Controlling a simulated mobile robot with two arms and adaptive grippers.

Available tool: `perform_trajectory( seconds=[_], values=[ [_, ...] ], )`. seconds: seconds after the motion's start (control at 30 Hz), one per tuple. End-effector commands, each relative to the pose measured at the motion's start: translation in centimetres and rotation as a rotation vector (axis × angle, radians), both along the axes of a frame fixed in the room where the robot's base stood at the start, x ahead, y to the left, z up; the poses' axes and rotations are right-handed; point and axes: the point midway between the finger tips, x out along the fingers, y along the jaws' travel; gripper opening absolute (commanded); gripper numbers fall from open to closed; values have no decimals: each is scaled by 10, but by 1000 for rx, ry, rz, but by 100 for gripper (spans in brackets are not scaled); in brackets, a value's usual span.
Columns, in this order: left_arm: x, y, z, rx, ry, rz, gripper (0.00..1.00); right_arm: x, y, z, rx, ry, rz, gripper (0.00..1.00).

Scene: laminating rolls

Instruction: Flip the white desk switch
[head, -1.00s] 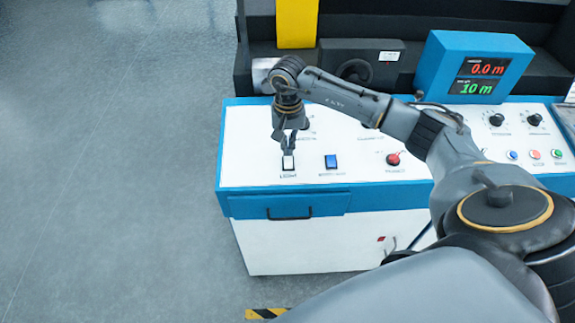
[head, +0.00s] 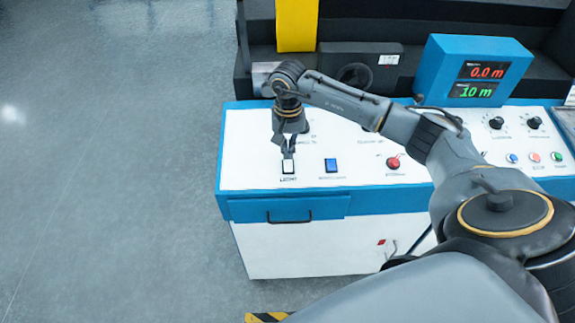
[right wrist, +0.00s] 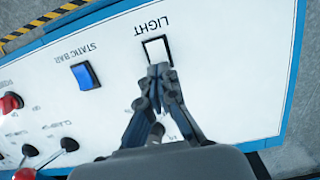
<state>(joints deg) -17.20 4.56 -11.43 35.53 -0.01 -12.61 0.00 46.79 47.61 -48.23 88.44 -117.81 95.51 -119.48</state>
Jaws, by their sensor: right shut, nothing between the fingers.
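The white switch (head: 288,167) sits in a dark frame near the left end of the white control panel, above a label. In the right wrist view the white switch (right wrist: 157,50) is beside the word LIGHT. My right gripper (head: 288,152) points down at it from the far side. In the right wrist view my right gripper (right wrist: 160,72) is shut and empty, its tips at the switch's edge and covering part of it. I cannot tell whether they touch. My left gripper is not in view.
A blue switch (head: 331,164) labelled STATIC BAR and a red knob (head: 393,162) are to the right on the panel. A blue display box (head: 430,75) stands behind. Black levers (right wrist: 68,144) show in the right wrist view. Open floor (head: 110,190) lies left.

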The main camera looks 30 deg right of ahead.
Motion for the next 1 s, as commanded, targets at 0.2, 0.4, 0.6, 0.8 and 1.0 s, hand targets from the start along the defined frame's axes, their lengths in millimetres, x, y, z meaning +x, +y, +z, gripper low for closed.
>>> perform_trajectory(
  seconds=[0.2,0.4,0.6,0.8,1.0],
  values=[
    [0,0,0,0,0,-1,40,0,0,0,0,0,0,0],
    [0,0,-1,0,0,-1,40,0,0,-1,0,0,0,0],
    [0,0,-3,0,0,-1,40,0,0,-3,0,0,0,0],
    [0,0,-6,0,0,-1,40,0,0,-6,0,0,0,0],
    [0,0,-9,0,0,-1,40,0,0,-9,0,0,0,0]
  ],
)
